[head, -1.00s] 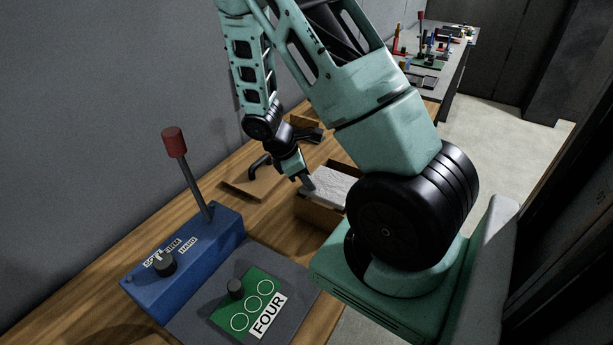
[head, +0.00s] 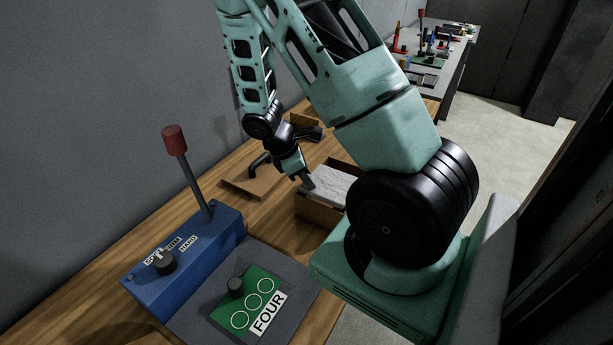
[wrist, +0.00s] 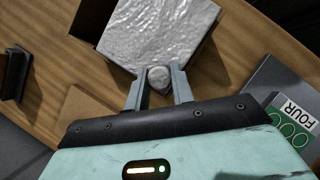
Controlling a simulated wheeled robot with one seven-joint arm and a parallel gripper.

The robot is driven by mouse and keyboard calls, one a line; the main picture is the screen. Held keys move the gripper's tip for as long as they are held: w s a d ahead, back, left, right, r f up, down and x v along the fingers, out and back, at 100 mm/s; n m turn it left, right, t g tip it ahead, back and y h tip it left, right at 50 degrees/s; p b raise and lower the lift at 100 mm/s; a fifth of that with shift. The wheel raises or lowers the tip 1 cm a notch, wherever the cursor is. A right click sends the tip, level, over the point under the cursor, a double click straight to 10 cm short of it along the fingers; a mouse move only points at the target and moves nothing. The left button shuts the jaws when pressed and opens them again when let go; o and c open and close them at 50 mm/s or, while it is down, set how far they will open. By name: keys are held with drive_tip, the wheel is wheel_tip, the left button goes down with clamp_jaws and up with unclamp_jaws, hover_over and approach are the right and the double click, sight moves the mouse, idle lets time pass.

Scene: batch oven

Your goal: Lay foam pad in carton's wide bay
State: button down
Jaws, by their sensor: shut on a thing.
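The foam pad (head: 334,184) is a pale grey, crinkled slab at the top of the brown open carton (head: 318,213). My gripper (head: 306,183) is at the pad's near left edge. In the wrist view, the two fingers of my gripper (wrist: 158,88) are shut on a small round grey knob at the edge of the foam pad (wrist: 160,35). The pad hides most of the carton's inside, so I cannot see the bays or tell whether the pad rests on anything. My arm covers the carton's right side.
A flat brown board (head: 245,190) with a dark handle lies left of the carton. A blue control box (head: 190,255) with a red-topped lever and a dark panel (head: 215,325) marked FOUR stand in front. A second bench (head: 458,50) with small items is at the back.

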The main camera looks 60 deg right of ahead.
sight(303, 186)
drive_tip(key=shift+f+b, duration=1.65)
drive_tip(key=shift+f, duration=0.6)
drive_tip(key=c, duration=1.2)
unclamp_jaws()
drive_tip(key=shift+o, duration=0.2)
drive_tip(key=shift+o, duration=0.2)
drive_tip(key=shift+w+a+r, duration=0.15)
drive_tip(key=shift+w+r, duration=0.05)
drive_tip(key=shift+r, duration=0.15)
drive_tip(key=b+v, duration=0.2)
drive_tip(key=v, duration=1.4)
drive_tip(key=shift+r, duration=0.25)
drive_tip(key=shift+w, duration=0.1)
drive_tip(key=s+a+t+y+b, duration=0.1)
drive_tip(key=s+a, duration=0.1)
drive_tip(key=a, duration=0.7)
drive_tip(key=s+a+t+y+b, duration=0.1)
drive_tip(key=s+a, duration=0.1)
drive_tip(key=a, duration=0.7)
drive_tip(key=s+a+m+t+y+b, duration=0.1)
drive_tip(key=s+a+y, duration=0.1)
drive_tip(key=s+a, duration=1)
drive_tip(key=shift+s+a+f+m+t+y, duration=0.3)
drive_tip(key=shift+s+a+f+m, duration=0.15)
drive_tip(key=shift+a, duration=0.25)
